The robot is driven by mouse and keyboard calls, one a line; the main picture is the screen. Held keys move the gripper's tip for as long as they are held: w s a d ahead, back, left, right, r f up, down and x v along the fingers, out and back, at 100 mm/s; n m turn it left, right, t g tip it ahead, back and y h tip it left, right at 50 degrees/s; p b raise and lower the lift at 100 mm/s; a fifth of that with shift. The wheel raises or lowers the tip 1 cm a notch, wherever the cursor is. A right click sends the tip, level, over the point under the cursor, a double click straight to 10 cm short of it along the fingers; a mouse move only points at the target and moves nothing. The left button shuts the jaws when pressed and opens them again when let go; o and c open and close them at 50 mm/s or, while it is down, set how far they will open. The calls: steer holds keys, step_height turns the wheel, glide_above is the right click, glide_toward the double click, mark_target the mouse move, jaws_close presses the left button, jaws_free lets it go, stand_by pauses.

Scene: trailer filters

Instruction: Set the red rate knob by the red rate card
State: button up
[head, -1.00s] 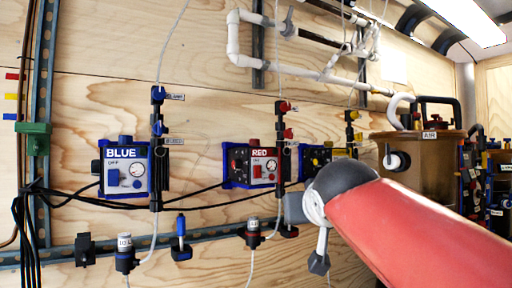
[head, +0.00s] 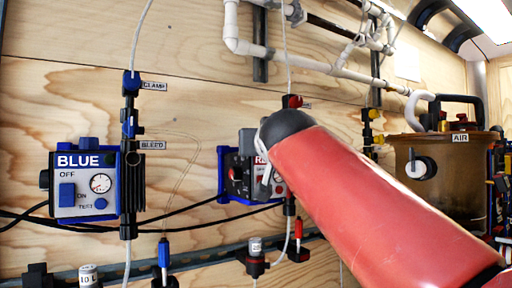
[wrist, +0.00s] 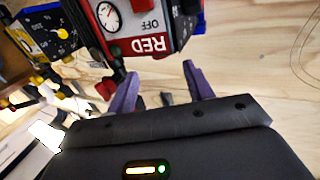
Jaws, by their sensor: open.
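The red pump unit (head: 231,160) is on the plywood wall, its front partly hidden behind my arm in the head view. On its dark left side face is a small red spot that may be the red rate knob (head: 236,173); its setting is too small to read. In the wrist view the red unit (wrist: 140,22) appears turned over, with its gauge, "OFF" and "RED" lettering. My gripper (wrist: 160,88) is open and empty, its two purple fingers just short of the unit's lettered edge. I cannot make out the red rate card.
The blue pump unit (head: 83,185) is on the wall to the left. The yellow unit (wrist: 48,35) shows in the wrist view. A brown tank (head: 440,165) marked AIR stands right. Black cables and hanging tubes run near the units.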

steer(key=w+p, duration=0.1)
steer(key=w, duration=0.1)
steer(key=w+a, duration=0.1)
steer(key=w, duration=0.2)
steer(key=w+p, duration=0.1)
steer(key=w, duration=0.1)
steer(key=shift+w+a+p, duration=0.15)
steer(key=shift+w+p, duration=0.05)
steer(key=shift+p, duration=0.1)
steer(key=shift+c, duration=0.4)
steer(key=c, duration=0.9)
steer(key=shift+a+f+h+b, duration=0.15)
steer(key=shift+h+b, duration=0.15)
steer(key=shift+b, duration=0.1)
steer(key=shift+a+m+h+b, duration=0.1)
steer(key=shift+m+h+b, duration=0.3)
steer(key=shift+m+h, duration=0.25)
steer(key=shift+h, duration=0.35)
